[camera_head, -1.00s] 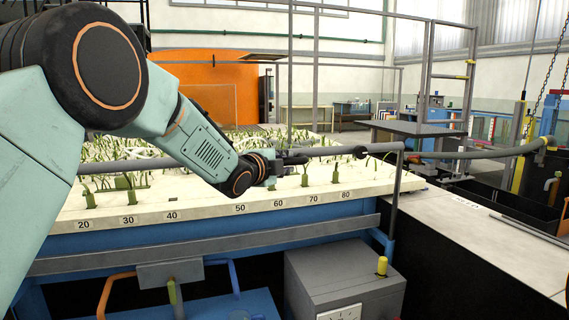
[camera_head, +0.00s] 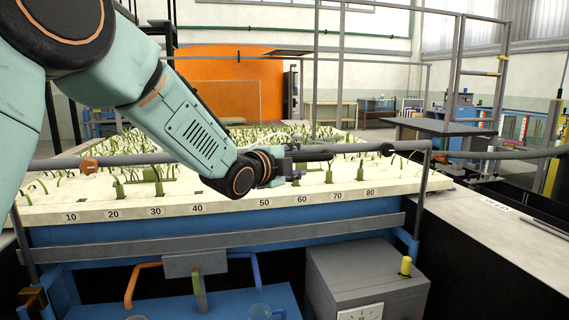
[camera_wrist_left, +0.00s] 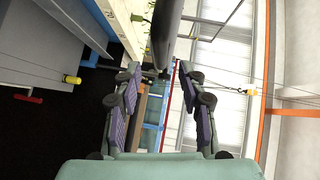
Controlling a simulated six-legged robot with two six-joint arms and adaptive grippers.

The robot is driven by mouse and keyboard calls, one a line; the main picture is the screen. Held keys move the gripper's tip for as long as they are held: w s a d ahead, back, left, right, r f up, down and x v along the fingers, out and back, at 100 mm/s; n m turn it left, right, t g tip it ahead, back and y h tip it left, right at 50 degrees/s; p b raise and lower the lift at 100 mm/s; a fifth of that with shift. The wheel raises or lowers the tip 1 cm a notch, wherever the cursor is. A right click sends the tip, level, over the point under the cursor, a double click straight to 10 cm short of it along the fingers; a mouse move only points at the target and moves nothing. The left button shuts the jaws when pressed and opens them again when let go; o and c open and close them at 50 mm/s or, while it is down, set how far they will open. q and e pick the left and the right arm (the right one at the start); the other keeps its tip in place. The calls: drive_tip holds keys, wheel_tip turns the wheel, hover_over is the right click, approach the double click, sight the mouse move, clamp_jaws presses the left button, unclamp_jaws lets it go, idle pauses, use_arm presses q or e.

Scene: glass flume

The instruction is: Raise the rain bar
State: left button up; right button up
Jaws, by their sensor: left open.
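The rain bar (camera_head: 225,156) is a long grey pipe running level across the front of the plant bed, with an orange knob at its left and a dark fitting near its right end. My left gripper (camera_head: 312,153) is at the bar above the 60 mark and partly overlaps it. In the left wrist view the fingers of my left gripper (camera_wrist_left: 158,72) stand apart. A dark grey pipe (camera_wrist_left: 172,28), apparently the bar, lies ahead near the fingertips; contact cannot be told. My right gripper is not in view.
The pale plant bed (camera_head: 345,196) with numbered marks lies below the bar. A post (camera_head: 422,190) stands at the bar's right. A grey box (camera_head: 365,275) with a yellow knob stands in front. A pale ledge (camera_head: 480,225) extends at the right.

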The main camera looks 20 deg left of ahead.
use_arm(q)
drive_tip(key=v, duration=0.5)
idle(0.5)
drive_tip(key=s+f+n+g+y, duration=0.1)
drive_tip(key=s+f+n+g, duration=0.1)
drive_tip(key=s+f+n, duration=0.6)
drive_tip(key=s+d+f+n+g+y, duration=0.1)
drive_tip(key=s+f+n+g, duration=0.15)
drive_tip(key=f, duration=1.05)
drive_tip(key=s+f+n+g, duration=0.3)
drive_tip(key=s+f+n, duration=0.3)
drive_tip(key=f, duration=0.4)
drive_tip(key=s+f+n+g, duration=0.1)
drive_tip(key=s+f+g, duration=0.1)
drive_tip(key=s+f, duration=0.4)
drive_tip(key=s+f+g, duration=0.3)
drive_tip(key=s+f, duration=0.3)
drive_tip(key=s, duration=0.7)
drive_tip(key=s+f+n+g+y, duration=0.1)
drive_tip(key=s+f+g, duration=0.2)
drive_tip(key=s+f, duration=0.3)
drive_tip(key=s, duration=0.4)
drive_tip(key=shift+s+d+n, duration=0.2)
drive_tip(key=shift+s+n, duration=0.05)
drive_tip(key=shift+n, duration=0.1)
